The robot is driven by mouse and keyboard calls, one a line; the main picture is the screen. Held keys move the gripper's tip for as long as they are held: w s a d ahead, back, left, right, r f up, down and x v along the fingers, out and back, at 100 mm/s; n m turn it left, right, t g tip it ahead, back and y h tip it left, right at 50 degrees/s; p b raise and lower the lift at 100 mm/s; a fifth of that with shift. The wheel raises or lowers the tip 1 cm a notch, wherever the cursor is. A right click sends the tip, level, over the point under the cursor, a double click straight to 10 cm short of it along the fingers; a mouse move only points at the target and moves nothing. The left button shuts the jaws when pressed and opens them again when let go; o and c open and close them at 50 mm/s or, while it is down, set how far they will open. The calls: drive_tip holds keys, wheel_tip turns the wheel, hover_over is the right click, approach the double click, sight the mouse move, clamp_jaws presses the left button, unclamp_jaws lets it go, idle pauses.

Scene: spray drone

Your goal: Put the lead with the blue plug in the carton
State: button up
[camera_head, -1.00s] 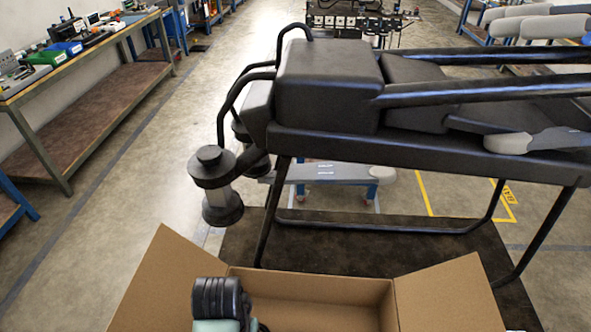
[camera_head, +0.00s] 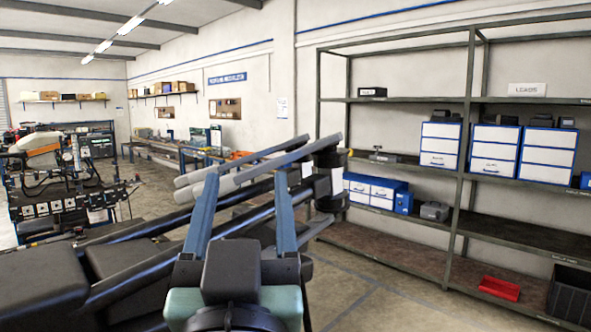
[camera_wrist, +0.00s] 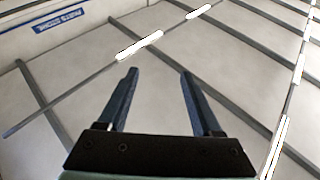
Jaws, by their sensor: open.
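My gripper (camera_head: 245,180) is raised in front of the body camera, its two blue-grey fingers apart and pointing up with nothing between them. In the wrist view the open, empty fingers (camera_wrist: 158,76) point toward the ceiling and its light strips. No lead with a blue plug can be made out in either current view. The carton is out of view now. A sign reading LEADS (camera_head: 527,89) stands on the upper shelf at the right.
A metal shelving rack (camera_head: 466,130) fills the right side, holding white-and-blue drawer units (camera_head: 495,152). A red tray (camera_head: 500,289) and a dark bin (camera_head: 572,293) sit at its bottom. The dark drone frame (camera_head: 120,270) lies at lower left. Floor shows before the rack.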

drive_tip(key=s+d+r+m+t+h, duration=0.1)
drive_tip(key=s+d+r+t+h, duration=0.2)
drive_tip(key=s+d+r, duration=0.4)
wheel_tip(320, 180, up, 2)
drive_tip(key=shift+s+r+m+t+h, duration=0.15)
drive_tip(key=shift+s+m+t+h, duration=0.15)
drive_tip(key=shift+t, duration=0.4)
